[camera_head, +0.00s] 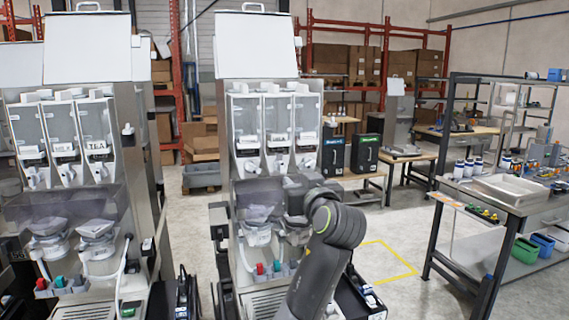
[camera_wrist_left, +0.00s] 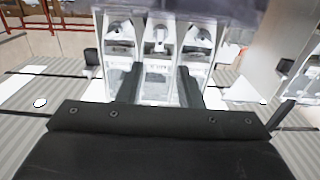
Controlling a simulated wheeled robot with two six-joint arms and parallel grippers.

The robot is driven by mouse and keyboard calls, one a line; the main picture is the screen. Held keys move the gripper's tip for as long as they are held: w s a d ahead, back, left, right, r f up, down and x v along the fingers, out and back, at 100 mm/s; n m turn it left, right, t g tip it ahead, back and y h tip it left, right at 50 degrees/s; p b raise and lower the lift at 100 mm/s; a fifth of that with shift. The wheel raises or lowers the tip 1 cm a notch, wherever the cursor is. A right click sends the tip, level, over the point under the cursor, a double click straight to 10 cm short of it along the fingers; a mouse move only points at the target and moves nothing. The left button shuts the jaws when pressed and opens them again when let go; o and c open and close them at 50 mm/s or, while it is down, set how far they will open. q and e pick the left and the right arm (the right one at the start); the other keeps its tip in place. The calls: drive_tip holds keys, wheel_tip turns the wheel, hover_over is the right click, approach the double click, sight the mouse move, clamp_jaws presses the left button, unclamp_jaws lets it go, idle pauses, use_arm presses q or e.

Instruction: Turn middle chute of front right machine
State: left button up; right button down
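The front right machine (camera_head: 262,48) stands mid-picture in the head view, with three clear chutes side by side. Its middle chute (camera_head: 277,118) has a white knob (camera_head: 279,163) at its lower end. My left gripper (camera_head: 292,183) is just below and in front of these knobs, partly hidden by my own wrist. In the left wrist view the machine appears upside down. The two dark fingers (camera_wrist_left: 158,72) stand apart, in line with the middle chute, whose knob (camera_wrist_left: 159,37) shows beyond their tips. I see no contact. My right gripper is not in view.
A similar machine (camera_head: 75,52) stands at the left. Below the chutes hangs a translucent hood (camera_head: 258,213) with a container (camera_head: 258,237) under it. A workbench (camera_head: 500,200) stands at the right, with open floor (camera_head: 400,230) between.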

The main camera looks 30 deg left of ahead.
sight(282, 166)
use_arm(q)
drive_tip(key=p+x, duration=0.3)
drive_tip(key=x, duration=0.7)
drive_tip(key=shift+p, duration=0.3)
drive_tip(key=shift+x, duration=0.8)
clamp_jaws()
